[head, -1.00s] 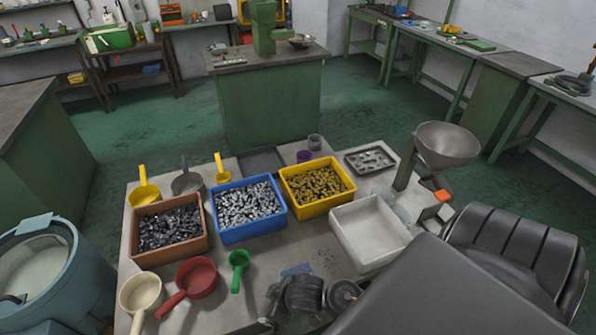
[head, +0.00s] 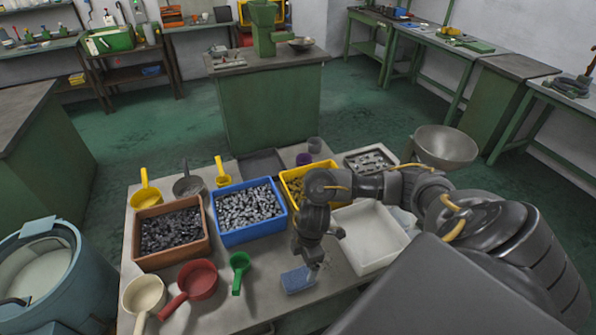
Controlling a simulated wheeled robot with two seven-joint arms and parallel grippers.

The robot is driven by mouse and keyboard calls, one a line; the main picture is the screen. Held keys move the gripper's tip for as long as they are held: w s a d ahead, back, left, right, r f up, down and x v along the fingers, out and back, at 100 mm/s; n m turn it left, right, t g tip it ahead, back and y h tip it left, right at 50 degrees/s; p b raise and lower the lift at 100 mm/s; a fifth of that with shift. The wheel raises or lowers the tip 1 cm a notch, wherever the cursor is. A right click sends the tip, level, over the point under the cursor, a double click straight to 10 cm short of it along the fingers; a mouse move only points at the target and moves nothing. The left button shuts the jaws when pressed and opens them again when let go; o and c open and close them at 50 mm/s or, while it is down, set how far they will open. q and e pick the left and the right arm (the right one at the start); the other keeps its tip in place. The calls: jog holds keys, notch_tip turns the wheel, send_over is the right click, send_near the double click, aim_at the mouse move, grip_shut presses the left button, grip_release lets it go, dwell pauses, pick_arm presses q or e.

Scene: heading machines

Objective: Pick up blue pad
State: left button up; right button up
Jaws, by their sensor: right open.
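The blue pad (head: 297,280) lies flat on the front part of the work table, right of the green scoop. It is a small blue block with its top and front side showing. My right gripper (head: 315,264) hangs over the table just above and to the right of the pad, pointing down. It is open and empty, though its fingers look small and dark here. I cannot tell whether a finger touches the pad. My left gripper is not in view.
A blue bin (head: 249,240) and a brown bin (head: 170,262) of metal parts stand left of my arm. A yellow bin (head: 290,177) is partly hidden behind it. An empty white tray (head: 372,240) is to the right. Green (head: 239,262) and red (head: 199,279) scoops lie left of the pad.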

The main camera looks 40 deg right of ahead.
send_over(298, 277)
jog(key=f, duration=0.3)
jog(key=d+f, duration=0.1)
jog(key=shift+s+f+b, duration=0.35)
jog(key=shift+f, duration=0.05)
jog(key=shift+w+a+f, duration=0.1)
jog(key=shift+a+f, duration=0.05)
jog(key=shift+f, duration=0.75)
jog(key=shift+w+a+f, duration=0.1)
jog(key=shift+a+f, duration=0.05)
jog(key=shift+f, duration=0.75)
jog(key=shift+w+a+f, duration=0.1)
jog(key=shift+a+f, duration=0.05)
jog(key=shift+f, duration=0.75)
jog(key=c, duration=1.1)
jog(key=shift+r, duration=0.1)
jog(key=shift+r, duration=0.6)
jog(key=s+r+p, duration=0.1)
jog(key=s+r, duration=0.3)
jog(key=s+a+r+p, duration=0.1)
jog(key=s+r, duration=0.2)
jog(key=s, duration=0.2)
jog(key=s+a+r+p, duration=0.1)
jog(key=s+r, duration=0.3)
jog(key=s, duration=0.1)
jog(key=shift+r+p, duration=0.35)
